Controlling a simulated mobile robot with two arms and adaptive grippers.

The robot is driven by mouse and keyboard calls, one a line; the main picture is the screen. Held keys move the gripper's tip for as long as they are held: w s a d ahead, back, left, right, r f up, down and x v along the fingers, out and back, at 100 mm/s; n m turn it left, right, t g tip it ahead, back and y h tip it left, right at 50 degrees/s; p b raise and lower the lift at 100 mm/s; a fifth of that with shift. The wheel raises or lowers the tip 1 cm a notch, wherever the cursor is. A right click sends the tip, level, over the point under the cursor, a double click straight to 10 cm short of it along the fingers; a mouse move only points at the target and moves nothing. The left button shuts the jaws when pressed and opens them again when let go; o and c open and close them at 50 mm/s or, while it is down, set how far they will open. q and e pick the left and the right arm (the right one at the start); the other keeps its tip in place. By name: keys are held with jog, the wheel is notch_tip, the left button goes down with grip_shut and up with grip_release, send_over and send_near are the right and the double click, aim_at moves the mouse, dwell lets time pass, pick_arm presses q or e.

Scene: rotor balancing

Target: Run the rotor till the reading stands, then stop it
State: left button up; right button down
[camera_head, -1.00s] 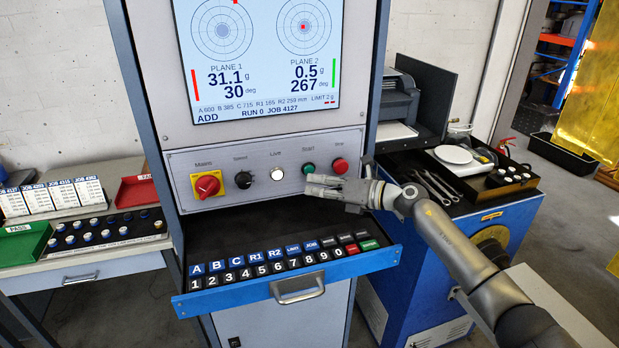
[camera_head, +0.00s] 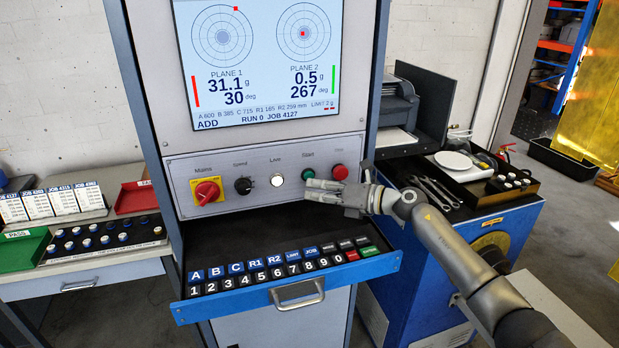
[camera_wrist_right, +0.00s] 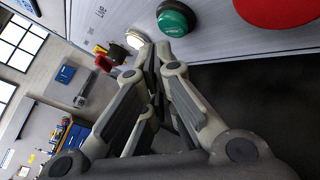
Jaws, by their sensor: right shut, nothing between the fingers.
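The balancing cabinet's screen (camera_head: 262,62) reads Plane 1 31.1 g at 30 deg and Plane 2 0.5 g at 267 deg, with ADD, RUN 0 and JOB 4127 below. The panel holds the red Mains switch (camera_head: 207,190), black Speed knob (camera_head: 243,186), lit white Live lamp (camera_head: 277,180), green Start button (camera_head: 308,174) and red Stop button (camera_head: 340,172). My right gripper (camera_head: 308,190) is shut and empty, just below the Start button. In the right wrist view the Start button (camera_wrist_right: 175,18) is beyond the fingers, apart from them. The rotor is not seen. My left gripper is out of view.
A pulled-out keypad drawer (camera_head: 290,285) with lettered and numbered keys juts out under the panel. At right, a blue cabinet (camera_head: 510,225) carries spanners, a scale (camera_head: 452,160) and a tray. At left, a bench holds job cards and a green PASS tray (camera_head: 22,250).

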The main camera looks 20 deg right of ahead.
jog(key=shift+w, duration=0.1)
dwell(0.5)
jog(key=shift+w+b, duration=0.35)
